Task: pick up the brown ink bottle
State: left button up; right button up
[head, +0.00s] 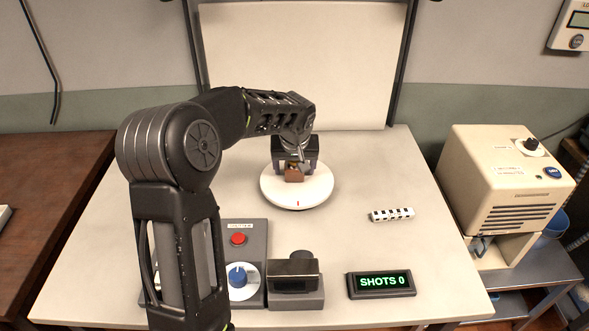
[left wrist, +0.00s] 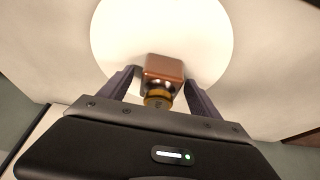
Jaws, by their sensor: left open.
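The brown ink bottle (head: 294,173) stands on a round white turntable (head: 297,199) at the back middle of the table. In the left wrist view the bottle (left wrist: 164,69) shows its brown body and a yellowish cap. My left gripper (head: 295,165) is over the bottle from behind and above. In the left wrist view its two open fingers stand on either side of the cap, with gaps visible at both sides. The upper part of the bottle is partly hidden by the gripper in the head view. My right gripper is not in view.
A control box with a red button (head: 238,239) and blue knob (head: 238,276), a dark camera-like device (head: 293,273) and a "SHOTS 0" display (head: 381,283) line the front. A beige machine (head: 506,190) stands at right.

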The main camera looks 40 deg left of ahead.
pick_arm(q)
jog(key=shift+c, duration=0.2)
grip_shut()
dwell(0.5)
notch_tip(320, 180, up, 10)
jog(key=shift+r+b, duration=0.1)
jog(key=shift+b, duration=0.3)
dwell(0.6)
